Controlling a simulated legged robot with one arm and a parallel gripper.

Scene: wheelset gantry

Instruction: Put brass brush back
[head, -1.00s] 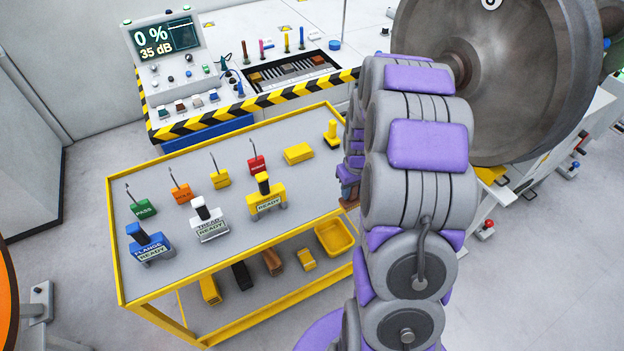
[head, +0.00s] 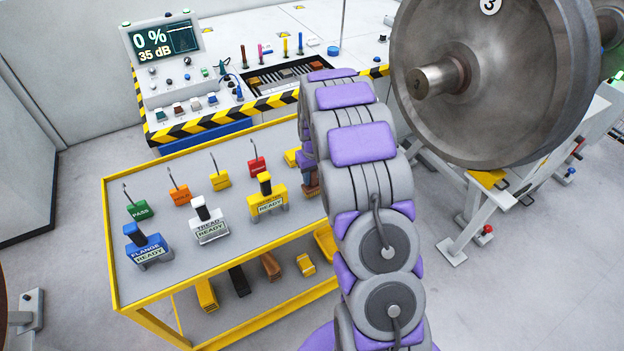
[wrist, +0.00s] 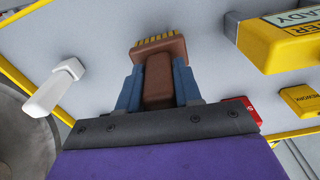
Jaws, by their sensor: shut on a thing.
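The brass brush (wrist: 165,75) has a brown body and a comb of yellow bristles. In the wrist view my gripper (wrist: 158,92) is shut on it, with one blue finger on each side, and the bristles point away from the palm. In the head view a small brown part of the brush (head: 311,181) shows beside my arm, at the right part of the yellow-framed cart (head: 190,165). My arm hides most of the gripper there. I cannot tell whether the brush touches the cart top.
Label blocks and the yellow READY tool (head: 266,198) stand on the cart. Several blocks and a yellow bin (head: 326,243) lie on its lower shelf. A slotted tray (head: 285,75) is set in the console behind. A large wheel (head: 490,80) stands right of my arm.

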